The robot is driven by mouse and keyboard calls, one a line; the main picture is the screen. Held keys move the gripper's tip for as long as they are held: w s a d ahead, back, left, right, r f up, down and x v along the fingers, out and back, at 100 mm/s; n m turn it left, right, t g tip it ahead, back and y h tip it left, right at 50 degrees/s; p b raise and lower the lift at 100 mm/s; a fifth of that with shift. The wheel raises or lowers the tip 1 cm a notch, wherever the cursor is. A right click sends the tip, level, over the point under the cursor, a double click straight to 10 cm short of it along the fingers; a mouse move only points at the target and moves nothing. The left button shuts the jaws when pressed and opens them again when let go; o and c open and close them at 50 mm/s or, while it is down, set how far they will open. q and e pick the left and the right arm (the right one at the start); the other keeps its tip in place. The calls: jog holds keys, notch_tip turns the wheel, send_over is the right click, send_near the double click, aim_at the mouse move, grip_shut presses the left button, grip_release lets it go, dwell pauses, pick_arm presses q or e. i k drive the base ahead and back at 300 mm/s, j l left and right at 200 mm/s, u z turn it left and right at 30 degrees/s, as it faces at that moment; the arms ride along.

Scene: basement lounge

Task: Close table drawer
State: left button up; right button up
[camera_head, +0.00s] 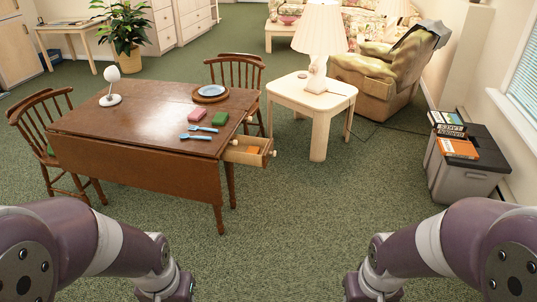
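A brown wooden drop-leaf table (142,122) stands left of centre. Its drawer (247,158) is pulled out at the right end and has a round knob on its front. A small orange thing (254,150) lies inside the drawer. My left arm comes in from the lower left and my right arm from the lower right. Both arms are well short of the table. Both arms run off the bottom edge of the picture, and no gripper fingers show.
Blue utensils (198,132), red and green blocks and a plate (210,92) lie on the table. Chairs (236,75) stand beside it. A pale side table (312,90) with a lamp is right of the drawer. A grey bin (466,172) is at right. The carpet ahead is clear.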

aim_at(237, 153)
jog(key=i+l+u, duration=0.35)
jog(key=i+l, duration=0.55)
jog(key=i, duration=0.45)
jog(key=i+l+u, duration=0.35)
jog(key=i+l, duration=0.85)
